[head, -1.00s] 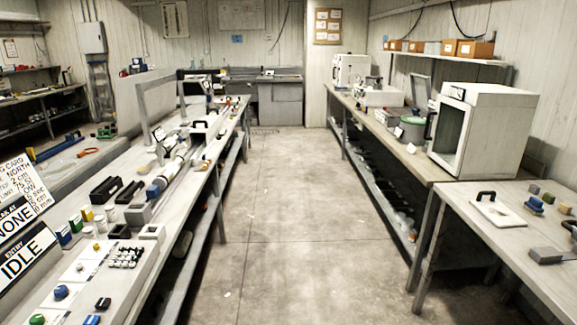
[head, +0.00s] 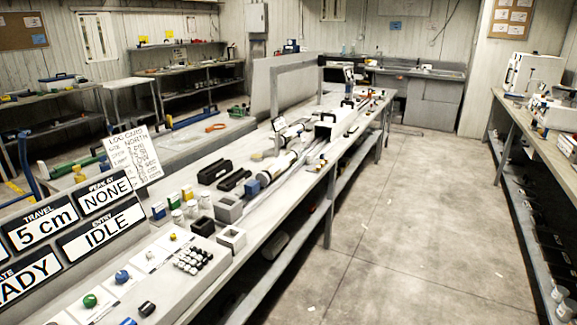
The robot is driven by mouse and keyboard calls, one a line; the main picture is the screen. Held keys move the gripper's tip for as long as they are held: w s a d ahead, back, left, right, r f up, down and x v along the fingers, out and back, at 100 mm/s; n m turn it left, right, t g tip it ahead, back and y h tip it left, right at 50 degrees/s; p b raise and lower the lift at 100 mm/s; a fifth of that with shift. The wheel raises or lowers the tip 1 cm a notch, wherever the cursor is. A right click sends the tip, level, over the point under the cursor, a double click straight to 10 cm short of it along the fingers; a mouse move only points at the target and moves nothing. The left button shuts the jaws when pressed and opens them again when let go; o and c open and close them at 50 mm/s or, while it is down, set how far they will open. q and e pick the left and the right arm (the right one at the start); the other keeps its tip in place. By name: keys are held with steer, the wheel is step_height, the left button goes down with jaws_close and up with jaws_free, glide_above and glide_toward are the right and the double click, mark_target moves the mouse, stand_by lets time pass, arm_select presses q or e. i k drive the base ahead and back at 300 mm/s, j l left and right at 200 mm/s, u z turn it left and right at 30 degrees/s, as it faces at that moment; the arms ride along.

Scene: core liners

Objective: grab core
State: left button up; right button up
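A long pale cylinder that looks like the core or its liner (head: 279,166) lies on a rail along the left bench (head: 262,204). It has a dark band, and a blue part (head: 251,188) sits at its near end. A white arch-shaped housing (head: 334,122) stands over the rail farther back. Whether a core is inside the cylinder cannot be told. Neither of my grippers is in view.
Signs at the left read "5 cm", "NONE" and "IDLE" (head: 100,231). A control panel with knobs and a keypad (head: 193,258) is at the near left. Black cases (head: 214,172) lie on the bench.

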mark_target(266, 176)
steer(key=i+l, duration=0.1)
steer(key=u, duration=0.75)
steer(key=i+l+u, duration=0.2)
steer(key=u, duration=0.2)
steer(key=i+l+u, duration=0.15)
steer(key=l+u, duration=0.25)
steer(key=i+l+u, duration=0.1)
steer(key=l+u, duration=0.3)
steer(key=i+l+u, duration=0.3)
steer(key=l, duration=1.55)
steer(key=k+l+u, duration=0.1)
steer(key=l+u, duration=0.15)
steer(key=l, duration=1.55)
